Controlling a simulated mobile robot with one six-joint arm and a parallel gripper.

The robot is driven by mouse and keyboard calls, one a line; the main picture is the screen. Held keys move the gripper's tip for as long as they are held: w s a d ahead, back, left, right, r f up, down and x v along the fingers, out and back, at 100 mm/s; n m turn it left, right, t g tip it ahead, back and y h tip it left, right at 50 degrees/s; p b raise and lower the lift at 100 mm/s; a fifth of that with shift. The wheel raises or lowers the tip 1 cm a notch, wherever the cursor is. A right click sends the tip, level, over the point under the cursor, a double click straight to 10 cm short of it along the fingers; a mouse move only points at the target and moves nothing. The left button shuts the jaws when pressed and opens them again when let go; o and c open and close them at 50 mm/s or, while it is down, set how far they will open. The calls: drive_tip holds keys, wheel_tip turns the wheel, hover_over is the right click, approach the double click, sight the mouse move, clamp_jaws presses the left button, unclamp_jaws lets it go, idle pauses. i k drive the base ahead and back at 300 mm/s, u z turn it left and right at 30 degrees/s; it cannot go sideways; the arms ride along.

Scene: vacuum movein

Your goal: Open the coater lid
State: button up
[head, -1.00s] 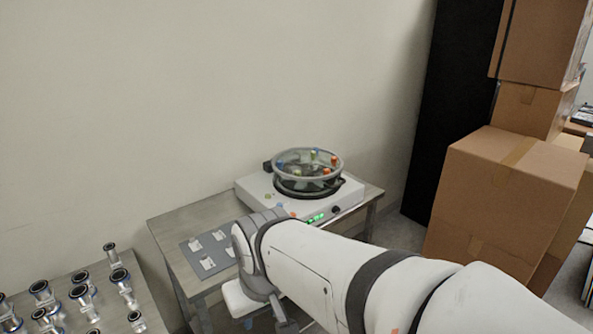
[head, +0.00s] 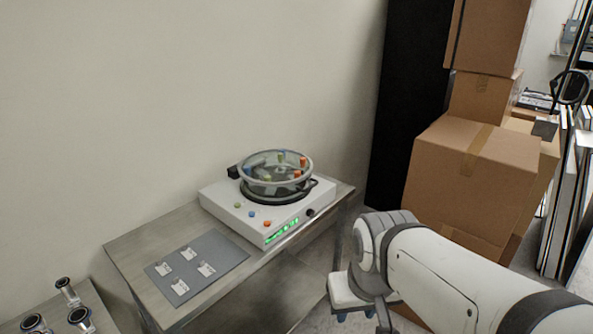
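The coater (head: 262,213) is a white box on a grey metal table, with a green lit display and coloured buttons on its front. Its round transparent lid (head: 275,170), with coloured knobs around it, sits over the dark bowl and looks shut. A dark hinge block shows at the lid's back left. My gripper (head: 358,314) is low at the right of the table, apart from the coater and lid. Its fingers are small and partly hidden by my arm, so whether it is open or shut is unclear.
A grey mat (head: 196,268) with several small pale pieces lies on the table (head: 150,235) left of the coater. Metal fittings (head: 68,292) stand at lower left. Stacked cardboard boxes (head: 470,180) and a black cabinet (head: 415,110) stand at right. A wall is behind the table.

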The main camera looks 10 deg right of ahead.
sight(250, 161)
drive_tip(key=z, duration=2.6)
drive_tip(key=k, duration=0.95)
drive_tip(key=u, duration=1.6)
drive_tip(key=i, duration=1)
drive_tip(key=u, duration=0.05)
